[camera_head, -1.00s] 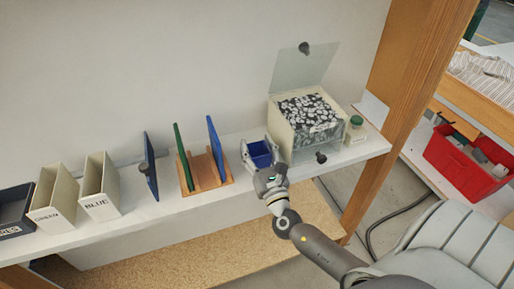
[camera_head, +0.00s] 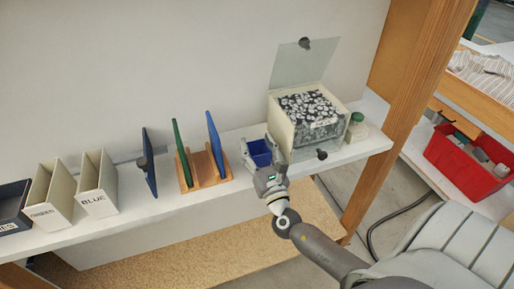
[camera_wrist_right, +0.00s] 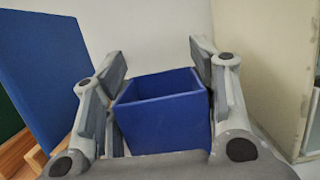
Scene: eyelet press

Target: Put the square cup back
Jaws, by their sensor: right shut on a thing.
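The square cup (camera_head: 260,154) is blue and open at the top. It stands upright on or just above the white shelf, between the wooden rack and the pale box; whether it touches the shelf is hidden. My right gripper (camera_head: 257,143) is shut on it, one finger on each side. In the right wrist view the cup (camera_wrist_right: 160,118) sits between the two fingers and looks empty, though its floor is hidden. My left gripper is not in view.
A wooden rack (camera_head: 208,176) with green and blue boards stands left of the cup. A pale box (camera_head: 281,126) of patterned pieces, its clear lid raised, stands close on the right. A green-capped jar (camera_head: 357,127) is beyond it. The white shelf's (camera_head: 160,206) front edge is near.

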